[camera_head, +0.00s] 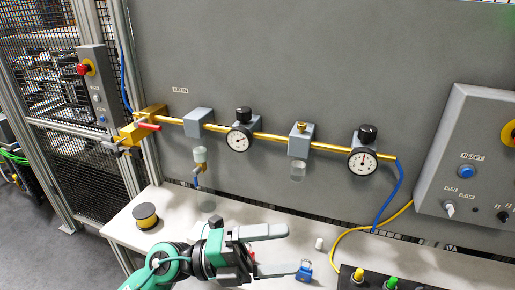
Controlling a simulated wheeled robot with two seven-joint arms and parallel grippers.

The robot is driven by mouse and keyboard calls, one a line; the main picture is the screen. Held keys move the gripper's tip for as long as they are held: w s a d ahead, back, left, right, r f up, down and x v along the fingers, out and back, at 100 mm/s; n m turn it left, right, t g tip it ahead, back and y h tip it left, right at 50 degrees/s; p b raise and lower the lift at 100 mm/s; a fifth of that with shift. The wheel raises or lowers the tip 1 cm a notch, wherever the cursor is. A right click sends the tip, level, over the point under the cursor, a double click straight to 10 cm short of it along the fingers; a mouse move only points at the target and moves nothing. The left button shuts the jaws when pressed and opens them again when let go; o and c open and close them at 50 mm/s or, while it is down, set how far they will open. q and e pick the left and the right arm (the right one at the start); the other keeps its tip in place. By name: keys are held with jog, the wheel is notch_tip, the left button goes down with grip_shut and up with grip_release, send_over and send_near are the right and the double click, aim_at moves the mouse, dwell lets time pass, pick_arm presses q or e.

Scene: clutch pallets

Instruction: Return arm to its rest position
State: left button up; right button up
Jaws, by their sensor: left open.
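My left arm, green and dark grey, reaches in from the bottom of the head view. My left gripper (288,249) is open, with its two grey fingers apart and pointing right over the white bench (232,213). I see nothing held between the fingers. A blue padlock-like item (304,272) is close to the tip of the lower finger; I cannot tell whether they touch. A small white cylinder (319,243) stands to the right of the upper finger. My right gripper is not in view.
A yellow air line with gauges (239,139) and a red-handled valve (148,126) runs along the grey wall panel (300,60). A spool (146,216) stands on the bench at left. A black box with knobs (350,284) is at lower right. A grey control box (462,130) is at right.

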pick_arm(q)
jog(key=w+a+r+n+t+y, duration=0.1)
jog(key=w+a+n+t+y, duration=0.4)
jog(key=n+t, duration=0.6)
jog(key=w+a+n+t+y, duration=0.1)
jog(key=w+a+n+t, duration=0.4)
jog(key=n+t, duration=0.55)
jog(key=s+a+f+n+g+y, duration=0.2)
jog(key=a+f+n+g+y, duration=0.3)
jog(key=a+f+n+y, duration=0.95)
jog(key=s+a+f+g, duration=0.2)
jog(key=s+f+g, duration=1)
jog(key=s+f, duration=0.8)
notch_tip(320, 180, down, 32)
jog(key=s+g, duration=0.1)
jog(key=s, duration=0.1)
jog(key=s+a+f+g, duration=0.1)
jog(key=s+a+f, duration=0.2)
jog(key=s+f, duration=1.4)
jog(key=shift+s+f, duration=0.3)
jog(key=shift+s, duration=0.15)
jog(key=shift+g, duration=0.25)
